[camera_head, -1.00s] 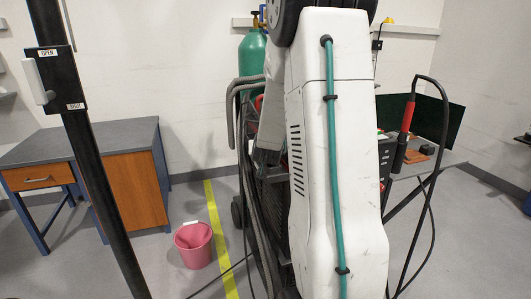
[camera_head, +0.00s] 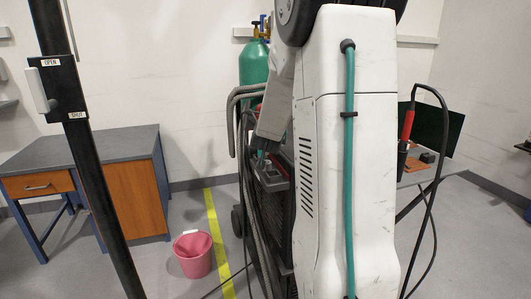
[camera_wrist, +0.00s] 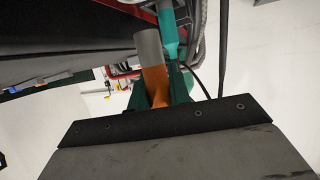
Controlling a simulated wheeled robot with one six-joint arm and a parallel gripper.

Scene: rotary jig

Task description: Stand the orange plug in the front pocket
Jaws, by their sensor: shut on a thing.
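The orange plug (camera_wrist: 155,84) shows in the wrist view between the dark green fingers of my gripper (camera_wrist: 158,90). My gripper is shut on it. A grey cylinder (camera_wrist: 148,46) continues from the plug's orange part, away from the wrist. A teal upright piece (camera_wrist: 168,32) is close beside the grey cylinder; I cannot tell whether they touch. In the head view my gripper (camera_head: 264,146) is small, over a dark tray with a red edge (camera_head: 273,178), and the plug cannot be made out there. I cannot make out the front pocket in either view.
My white arm link hides much of the middle of the head view. A green gas cylinder (camera_head: 254,62) and a dark cart with hoses (camera_head: 262,215) stand behind it. A pink bucket (camera_head: 194,255) is on the floor, and a desk (camera_head: 90,180) stands at the left.

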